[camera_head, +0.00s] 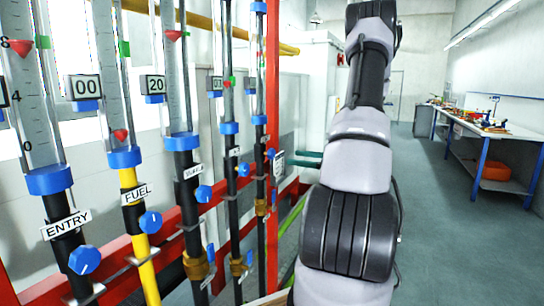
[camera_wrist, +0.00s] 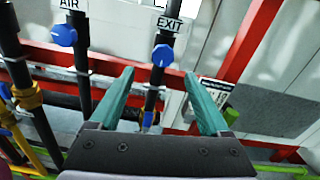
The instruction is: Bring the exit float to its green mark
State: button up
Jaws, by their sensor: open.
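The black pipe labelled EXIT (camera_wrist: 168,24) has a blue knob (camera_wrist: 162,55) in the wrist view. My gripper (camera_wrist: 160,74) is open and empty, its two green fingers pointing toward this knob. The knob shows just past the fingertips, between them in the picture, with no contact visible. In the head view, the rightmost gauge tube (camera_head: 259,65) stands above a small label and a blue knob (camera_head: 271,153).
In the wrist view, the AIR pipe's blue knob (camera_wrist: 64,35) is left of the gripper. A red rail (camera_wrist: 258,35) and a sign (camera_wrist: 212,92) lie to the right. In the head view, the ENTRY knob (camera_head: 84,260) and FUEL knob (camera_head: 150,221) are nearer; a workbench (camera_head: 488,130) stands right.

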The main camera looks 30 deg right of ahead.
aim_at(274, 155)
jog(key=x, duration=1)
jog(key=shift+w+d, duration=0.1)
jog(key=shift+w, duration=0.2)
